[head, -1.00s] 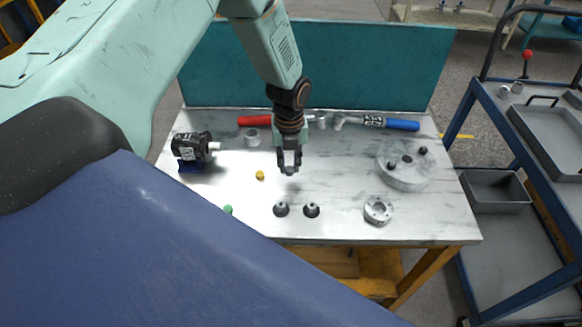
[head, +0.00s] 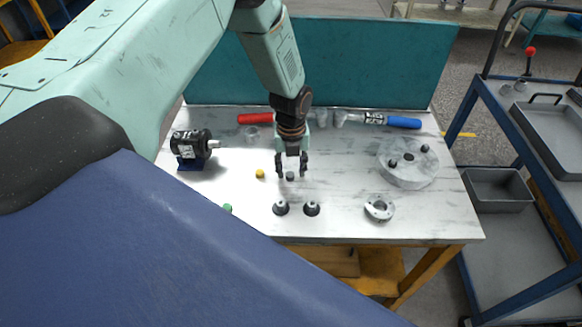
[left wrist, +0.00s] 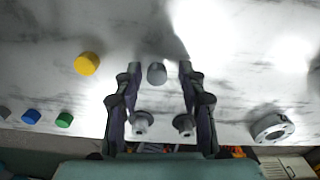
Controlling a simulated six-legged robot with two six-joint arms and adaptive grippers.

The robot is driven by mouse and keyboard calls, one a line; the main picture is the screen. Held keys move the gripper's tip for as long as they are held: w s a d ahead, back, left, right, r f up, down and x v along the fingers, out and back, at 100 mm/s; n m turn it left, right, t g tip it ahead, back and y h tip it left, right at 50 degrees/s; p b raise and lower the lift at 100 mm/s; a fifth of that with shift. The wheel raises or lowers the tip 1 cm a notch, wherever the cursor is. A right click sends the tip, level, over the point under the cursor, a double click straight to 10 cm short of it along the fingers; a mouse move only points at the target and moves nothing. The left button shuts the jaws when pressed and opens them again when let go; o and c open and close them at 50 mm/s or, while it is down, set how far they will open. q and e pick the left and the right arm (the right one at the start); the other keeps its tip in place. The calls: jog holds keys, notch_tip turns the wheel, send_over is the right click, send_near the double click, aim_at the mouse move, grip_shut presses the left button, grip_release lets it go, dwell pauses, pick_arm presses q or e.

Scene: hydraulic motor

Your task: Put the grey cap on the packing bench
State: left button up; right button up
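The grey cap (head: 290,176) is small and dark grey, and appears to stand on the bench (head: 335,220), which has a pale marbled top. My left gripper (head: 291,172) points down over the cap with its fingers open, one on each side. In the left wrist view the cap (left wrist: 157,73) lies between the two open fingertips (left wrist: 159,72), with a gap to each. My right gripper is in no view.
A yellow cap (head: 260,174) sits left of the gripper, and two cone-shaped parts (head: 281,208) (head: 312,209) stand in front. A motor (head: 190,148), a red-handled tool (head: 255,118), a blue-handled tool (head: 402,122), a round housing (head: 407,170) and a ring (head: 379,208) are around. A trolley (head: 500,150) stands right.

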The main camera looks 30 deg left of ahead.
aim_at(290, 173)
pick_arm(q)
jog(key=shift+s+r, duration=0.25)
jog(key=shift+r, duration=0.05)
notch_tip(290, 173, up, 12)
jog(key=shift+w+p, duration=0.2)
jog(key=shift+p, duration=0.2)
jog(key=shift+s+r, duration=0.1)
jog(key=shift+s, duration=0.05)
dwell(0.5)
dwell(0.5)
